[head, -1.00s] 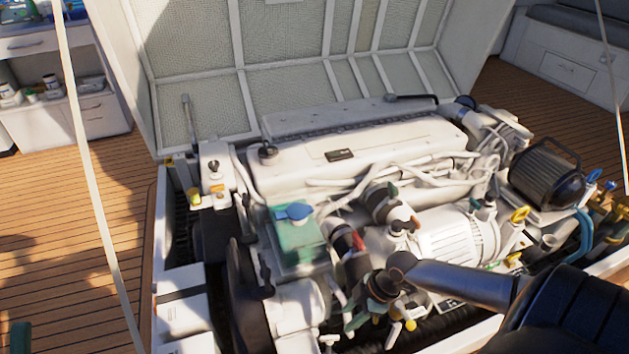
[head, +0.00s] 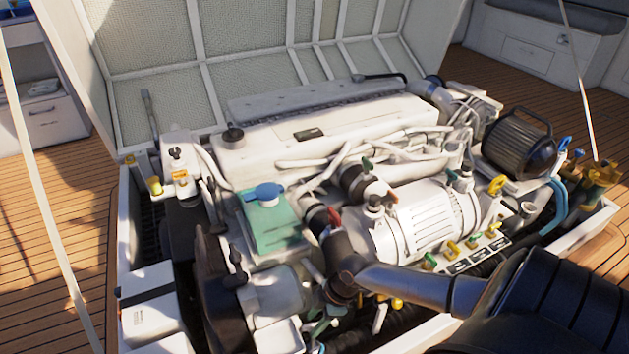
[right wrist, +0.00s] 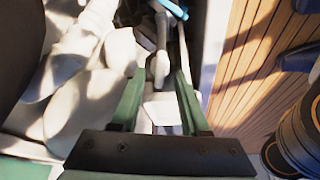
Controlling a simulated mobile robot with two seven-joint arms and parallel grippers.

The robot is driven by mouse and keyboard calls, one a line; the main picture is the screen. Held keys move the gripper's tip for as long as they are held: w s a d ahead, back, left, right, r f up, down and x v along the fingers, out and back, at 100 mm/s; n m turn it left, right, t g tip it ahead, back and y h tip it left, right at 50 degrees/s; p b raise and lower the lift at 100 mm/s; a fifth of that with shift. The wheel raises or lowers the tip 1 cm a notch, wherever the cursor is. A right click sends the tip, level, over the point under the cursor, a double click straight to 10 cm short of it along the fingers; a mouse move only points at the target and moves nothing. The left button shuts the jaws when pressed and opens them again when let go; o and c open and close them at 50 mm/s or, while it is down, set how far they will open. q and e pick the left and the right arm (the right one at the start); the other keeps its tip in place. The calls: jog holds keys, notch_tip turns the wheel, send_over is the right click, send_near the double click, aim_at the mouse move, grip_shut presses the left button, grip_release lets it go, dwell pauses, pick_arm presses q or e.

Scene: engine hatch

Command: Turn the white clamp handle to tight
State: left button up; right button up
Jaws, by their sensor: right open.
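In the right wrist view, a slim white handle (right wrist: 161,64) shows upright in the picture, between and just beyond the two green fingertips of my right gripper (right wrist: 160,76). The fingers are apart and no grip on the handle shows. Whether either finger touches it, I cannot tell. In the head view my right gripper (head: 320,324) is low at the front of the engine, partly hidden by my wrist and engine parts. I cannot clearly pick out the white clamp handle there. My left gripper is not in view.
The white engine (head: 330,140) fills the open hatch, with a green box with a blue cap (head: 268,220) on it. Yellow and green valve handles (head: 453,248) stand right of my wrist. A black caged unit (head: 520,142) sits at the right. Wooden deck (head: 50,200) lies at the left.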

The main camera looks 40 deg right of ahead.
jog(key=shift+a+f, duration=0.1)
jog(key=shift+f, duration=0.1)
grip_shut()
dwell(0.3)
